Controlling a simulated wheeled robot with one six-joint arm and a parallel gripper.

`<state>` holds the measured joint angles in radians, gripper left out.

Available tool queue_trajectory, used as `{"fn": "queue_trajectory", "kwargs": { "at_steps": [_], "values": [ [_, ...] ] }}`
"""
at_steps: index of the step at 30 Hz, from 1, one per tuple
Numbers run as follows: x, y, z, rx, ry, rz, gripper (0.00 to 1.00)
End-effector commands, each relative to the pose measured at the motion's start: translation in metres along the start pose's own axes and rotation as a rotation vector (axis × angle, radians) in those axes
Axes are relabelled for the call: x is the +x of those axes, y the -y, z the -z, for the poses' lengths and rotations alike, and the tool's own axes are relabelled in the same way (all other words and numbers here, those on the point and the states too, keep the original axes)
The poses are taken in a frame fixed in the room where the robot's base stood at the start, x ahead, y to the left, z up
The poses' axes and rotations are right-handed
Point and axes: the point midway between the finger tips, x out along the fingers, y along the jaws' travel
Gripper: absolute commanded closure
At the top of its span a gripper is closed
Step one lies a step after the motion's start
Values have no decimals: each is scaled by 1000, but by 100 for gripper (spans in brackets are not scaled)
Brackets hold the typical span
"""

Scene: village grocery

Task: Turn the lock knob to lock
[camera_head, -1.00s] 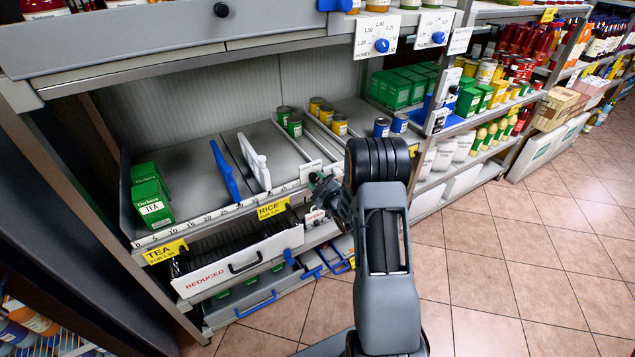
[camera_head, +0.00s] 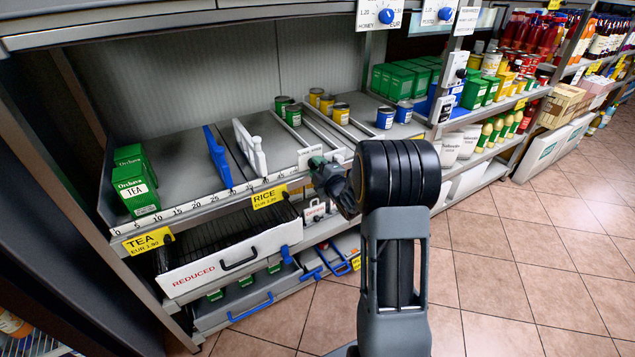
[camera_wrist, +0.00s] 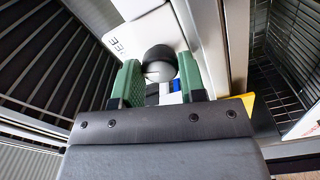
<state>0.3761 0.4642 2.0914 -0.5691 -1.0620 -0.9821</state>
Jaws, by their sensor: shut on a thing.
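The dark grey round knob (camera_wrist: 159,63) shows in the wrist view between the two green fingers of my gripper (camera_wrist: 157,82). The fingers are shut on it, one on each side. A white plate (camera_wrist: 118,40) with partly cut-off dark letters lies behind the knob. In the head view my gripper (camera_head: 325,170) is at the shelf's front edge, beside a small white label (camera_head: 311,157). The knob is hidden there by my gripper and arm, and its turn angle cannot be told.
The grey shelf (camera_head: 180,182) holds green tea boxes (camera_head: 136,182), a blue divider (camera_head: 217,157), a white divider (camera_head: 250,148) and several tins. A white drawer marked REDUCED (camera_head: 225,262) sits below. The tiled floor (camera_head: 500,270) at right is clear.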

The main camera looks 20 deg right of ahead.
Motion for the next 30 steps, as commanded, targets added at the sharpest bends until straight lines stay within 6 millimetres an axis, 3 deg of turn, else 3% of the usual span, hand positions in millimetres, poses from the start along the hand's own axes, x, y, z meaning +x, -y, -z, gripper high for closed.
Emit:
{"fn": "queue_trajectory", "kwargs": {
  "at_steps": [1,30],
  "values": [
    [0,10,-3,-45,-1,-4,86],
    [0,5,-1,-906,0,-1,86]
  ]
}}
